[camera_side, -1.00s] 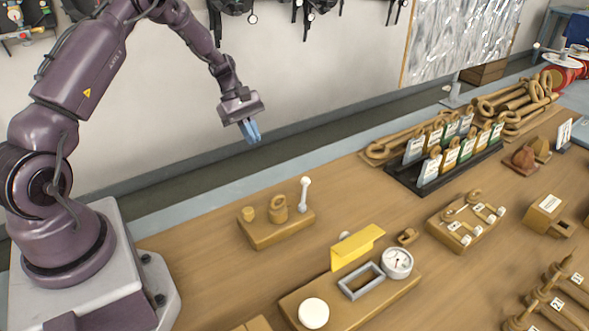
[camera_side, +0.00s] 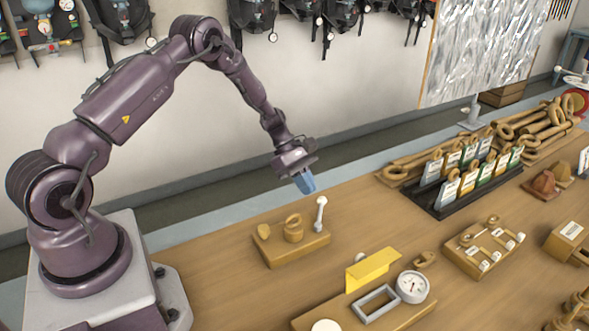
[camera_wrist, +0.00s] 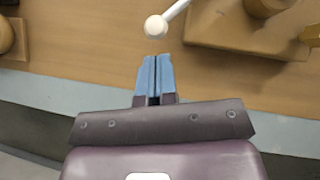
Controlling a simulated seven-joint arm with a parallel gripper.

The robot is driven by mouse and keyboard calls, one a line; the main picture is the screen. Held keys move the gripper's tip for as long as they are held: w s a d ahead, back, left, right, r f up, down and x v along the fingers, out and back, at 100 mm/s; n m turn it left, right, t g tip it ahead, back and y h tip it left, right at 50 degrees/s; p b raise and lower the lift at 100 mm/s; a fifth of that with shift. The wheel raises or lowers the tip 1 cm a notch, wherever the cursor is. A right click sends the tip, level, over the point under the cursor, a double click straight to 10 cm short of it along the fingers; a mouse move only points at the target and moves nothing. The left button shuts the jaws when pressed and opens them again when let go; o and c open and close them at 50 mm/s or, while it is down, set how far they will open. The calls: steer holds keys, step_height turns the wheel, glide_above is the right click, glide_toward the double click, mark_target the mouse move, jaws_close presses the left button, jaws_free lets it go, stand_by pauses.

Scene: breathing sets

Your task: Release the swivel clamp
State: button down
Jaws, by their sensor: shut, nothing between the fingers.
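A wooden block with a ring-topped post (camera_side: 293,232) and an upright white lever (camera_side: 319,216) looks like the swivel clamp, though no label shows. The block (camera_side: 285,254) also shows in the wrist view (camera_wrist: 228,27). The lever ends in a white ball knob (camera_side: 322,200), which lies just beyond my fingertips in the wrist view (camera_wrist: 155,26). My gripper (camera_side: 308,187) has blue fingers, shut and empty, pointing down. In the side view it is above and slightly left of the knob, apart from it. In the wrist view my fingertips (camera_wrist: 155,57) show a visible gap to the knob.
A fixture with a yellow plate (camera_side: 373,270) and a dial gauge (camera_side: 412,286) stands in front. A black rack of tags (camera_side: 452,206) and a small board with rings (camera_side: 484,248) lie to the right. Bare table lies between the block and the rack.

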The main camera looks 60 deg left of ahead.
steer(key=shift+w+d+f, duration=0.15)
steer(key=shift+w+d, duration=0.05)
steer(key=shift+d, duration=0.55)
steer(key=shift+w, duration=0.1)
steer(key=shift+w+d+m+g, duration=0.25)
steer(key=shift+w+m+g, duration=0.15)
steer(key=shift+m, duration=0.1)
steer(key=shift+w+d, duration=0.25)
steer(key=shift+w, duration=0.15)
steer(key=shift+s+a, duration=0.1)
steer(key=shift+s, duration=0.05)
